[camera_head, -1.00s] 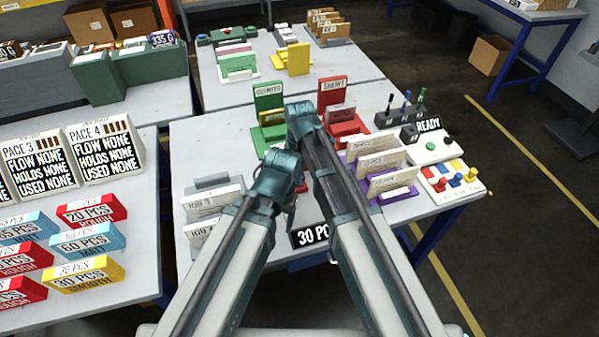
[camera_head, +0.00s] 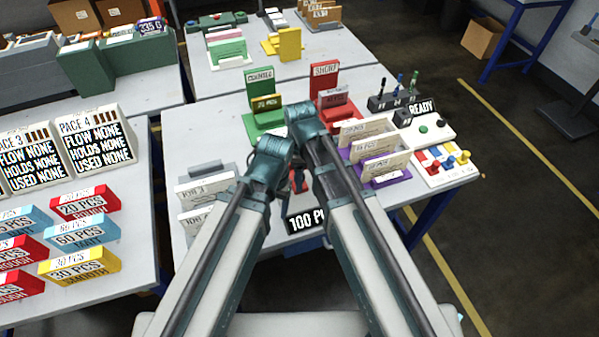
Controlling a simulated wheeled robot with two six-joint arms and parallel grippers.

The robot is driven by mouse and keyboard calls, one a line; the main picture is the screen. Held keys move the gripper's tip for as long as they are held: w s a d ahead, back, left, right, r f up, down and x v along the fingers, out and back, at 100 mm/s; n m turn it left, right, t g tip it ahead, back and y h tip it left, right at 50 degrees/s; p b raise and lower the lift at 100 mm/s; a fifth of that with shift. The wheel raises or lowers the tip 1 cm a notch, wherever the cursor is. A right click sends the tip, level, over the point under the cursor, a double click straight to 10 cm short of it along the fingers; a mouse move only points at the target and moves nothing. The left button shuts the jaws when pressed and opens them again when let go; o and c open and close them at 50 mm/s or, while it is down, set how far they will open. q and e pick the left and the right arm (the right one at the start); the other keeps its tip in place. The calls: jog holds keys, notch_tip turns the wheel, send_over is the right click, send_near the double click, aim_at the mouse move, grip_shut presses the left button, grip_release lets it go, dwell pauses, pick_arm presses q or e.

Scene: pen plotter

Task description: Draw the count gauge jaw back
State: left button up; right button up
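The count gauge's black display (camera_head: 305,220) stands at the front edge of the middle table and reads "100 PC", its right end covered by my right arm. A small red part (camera_head: 300,183) shows in the gap between my arms, just behind the display. I cannot tell whether it is the gauge jaw; most of the gauge is hidden by my arms. My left gripper (camera_head: 262,185) is over the table's front left of the gap, its fingers mostly hidden. My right gripper (camera_head: 318,165) is farther in, its fingers hidden by its own arm.
A green counted stand (camera_head: 262,88) and a red short stand (camera_head: 323,80) are behind my wrists. White card holders (camera_head: 205,187) are at left, a purple card rack (camera_head: 385,180) at right. A ready panel (camera_head: 425,130) and colored buttons (camera_head: 445,165) fill the right edge.

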pick_arm(q)
jog(key=shift+r, duration=0.2)
pick_arm(e)
jog(key=shift+w+r, duration=0.1)
jog(key=shift+r, duration=0.05)
jog(key=shift+r+p, duration=0.6)
jog(key=shift+p, duration=0.15)
pick_arm(q)
notch_tip(320, 180, up, 14)
jog(key=p, duration=1.2)
jog(key=shift+f, duration=0.25)
pick_arm(e)
notch_tip(320, 180, up, 12)
jog(key=shift+r, duration=0.15)
